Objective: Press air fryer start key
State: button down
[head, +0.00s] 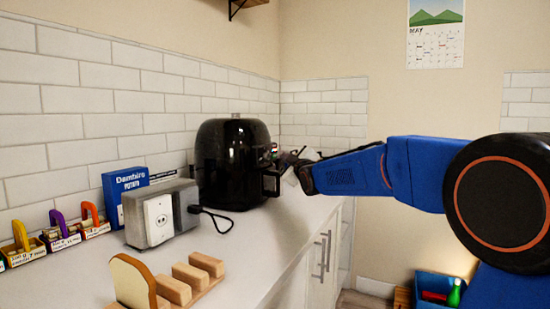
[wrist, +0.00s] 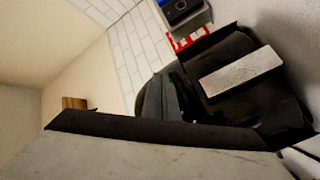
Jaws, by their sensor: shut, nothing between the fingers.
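The black air fryer (head: 225,165) stands on the counter against the tiled wall in the head view. Its front, with the handle (head: 271,184), faces right towards my arm. Small coloured marks show near the upper front, but I cannot make out the start key. My gripper (head: 287,161) is shut and empty, with its tip close to the fryer's upper front. I cannot tell whether it touches. In the wrist view, large dark and pale shapes fill much of the picture, and the key cannot be picked out.
A grey toaster (head: 160,215) with a dark cord stands left of the fryer, before a blue box (head: 122,190). A bread slice (head: 132,281) and wooden rack (head: 190,280) are nearer. A blue bin (head: 432,283) is lower right.

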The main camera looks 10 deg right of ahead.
jog(key=shift+s+d, duration=0.65)
jog(key=shift+d, duration=0.25)
jog(key=shift+s+d, duration=0.65)
jog(key=shift+d, duration=0.2)
dwell(0.3)
